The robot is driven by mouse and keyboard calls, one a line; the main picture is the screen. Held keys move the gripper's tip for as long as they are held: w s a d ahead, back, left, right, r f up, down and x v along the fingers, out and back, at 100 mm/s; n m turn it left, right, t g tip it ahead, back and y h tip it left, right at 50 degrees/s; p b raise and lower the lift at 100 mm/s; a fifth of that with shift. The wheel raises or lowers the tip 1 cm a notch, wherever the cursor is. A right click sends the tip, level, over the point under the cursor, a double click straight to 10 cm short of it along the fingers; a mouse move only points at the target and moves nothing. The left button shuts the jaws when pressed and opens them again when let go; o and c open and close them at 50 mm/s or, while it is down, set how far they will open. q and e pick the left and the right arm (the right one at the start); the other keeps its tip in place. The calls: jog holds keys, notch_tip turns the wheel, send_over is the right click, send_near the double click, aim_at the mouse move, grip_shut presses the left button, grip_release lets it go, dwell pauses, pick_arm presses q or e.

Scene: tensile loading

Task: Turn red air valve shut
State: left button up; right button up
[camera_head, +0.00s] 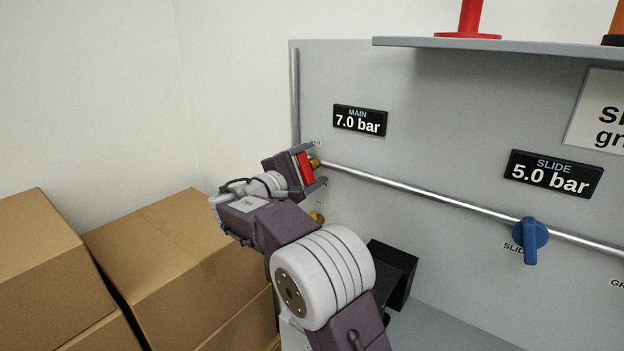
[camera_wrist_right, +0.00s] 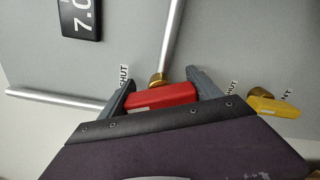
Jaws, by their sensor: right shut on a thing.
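The red air valve handle (camera_head: 305,168) is on the grey panel, at the left end of a metal pipe, below the MAIN 7.0 bar display. It also shows in the right wrist view (camera_wrist_right: 160,97), with its brass body behind it. My right gripper (camera_head: 319,164) is at the valve, its two fingers on either side of the red handle and shut on it. In the right wrist view a finger (camera_wrist_right: 122,101) stands at each end of the handle. A SHUT label shows near the left finger, and another SHUT label shows by the right finger. My left gripper is not in view.
A yellow valve handle (camera_wrist_right: 275,106) is close to the right finger; brass shows below the gripper in the head view. A blue SLIDE valve (camera_head: 530,238) is further right on the pipe (camera_head: 420,192). Cardboard boxes (camera_head: 165,255) stand at the left. A shelf (camera_head: 520,45) overhangs above.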

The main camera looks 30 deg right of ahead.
aim_at(301, 171)
jog(key=m+b, duration=0.3)
jog(key=shift+f, duration=0.3)
jog(key=shift+r+m+b, duration=0.15)
jog(key=shift+m+b, duration=0.5)
jog(key=shift+m, duration=0.15)
jog(key=o, duration=1.4)
jog(key=p+v, duration=0.1)
jog(key=v, duration=0.7)
jog(key=shift+s+a+r, duration=0.1)
jog(key=shift+a+r, duration=0.05)
jog(key=shift+s+a, duration=0.2)
jog(key=shift+a, duration=0.15)
